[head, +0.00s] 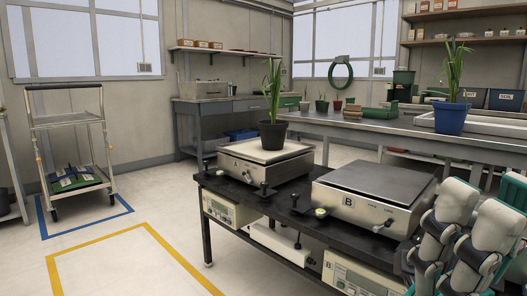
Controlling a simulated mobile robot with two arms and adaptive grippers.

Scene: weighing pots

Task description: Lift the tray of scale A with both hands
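Scale A (240,168) stands at the far left of the black table (240,193). Its pale, flat tray (238,151) lies on top, with a dark pot (272,136) holding a green leafy plant standing on it. The tray looks level and seated on the scale body. My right gripper (424,268) shows only partly at the lower right, low beside scale B and well apart from scale A. Its fingers are not clear enough to tell open from shut.
Scale B (362,207), with a bare dark tray, stands on the table nearer me. Small dark knobs (264,188) stand up between the scales. A bench (340,125) with a blue pot (450,118) is behind. Floor at left is open, with a cart (66,120) farther back.

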